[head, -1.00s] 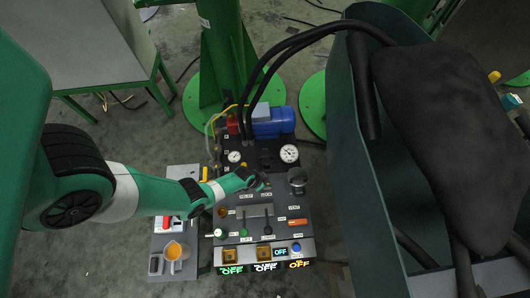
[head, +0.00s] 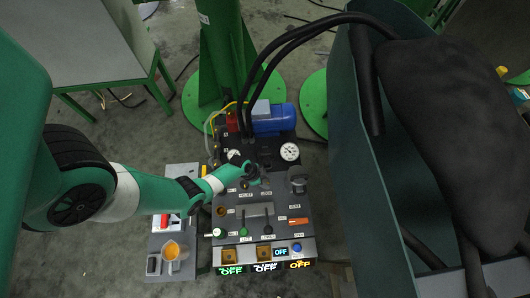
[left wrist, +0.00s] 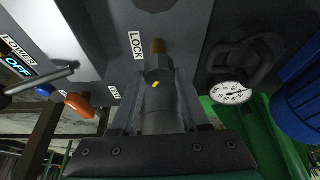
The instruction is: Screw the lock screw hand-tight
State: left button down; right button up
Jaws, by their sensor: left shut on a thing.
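The lock screw (left wrist: 156,82) shows in the left wrist view as a grey hex part with a yellow mark and a brass-coloured end (left wrist: 158,47) against the dark panel, beside the white LOCK label (left wrist: 136,46). My left gripper (left wrist: 160,118) is shut on the lock screw, with a finger on either side. In the head view my left gripper (head: 262,182) is over the middle of the control panel (head: 275,212), and it hides the screw there. How deep the screw sits cannot be told. My right gripper is not in view.
A pressure gauge (head: 289,152) and a black knob (head: 298,184) stand right of my gripper. Levers (head: 268,222) and an orange handle (head: 298,221) are nearer. A blue motor (head: 273,121) is behind.

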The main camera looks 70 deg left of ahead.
pick_arm(q)
jog(key=shift+a+f+m+h+b, duration=0.15)
jog(key=shift+m+h+b, duration=0.2)
jog(key=shift+m, duration=1.15)
jog(key=shift+r+m+g+h+p, duration=0.3)
jog(key=shift+m+h, duration=0.15)
jog(key=shift+m, duration=0.45)
jog(key=m, duration=0.1)
jog(key=m+h, duration=0.1)
jog(key=shift+w+f+m+g, duration=0.1)
jog(key=shift+f+m+g, duration=0.05)
jog(key=shift+m+g, duration=0.15)
jog(key=m, duration=0.2)
jog(key=shift+f+m+g+b, duration=0.1)
jog(key=shift+m+g+b, duration=0.2)
jog(key=shift+g+b, duration=0.1)
jog(key=shift+m+g+h+b, duration=0.45)
jog(key=shift+m+b, duration=0.3)
jog(key=shift+m, duration=0.55)
jog(key=shift+c, duration=2)
grip_release()
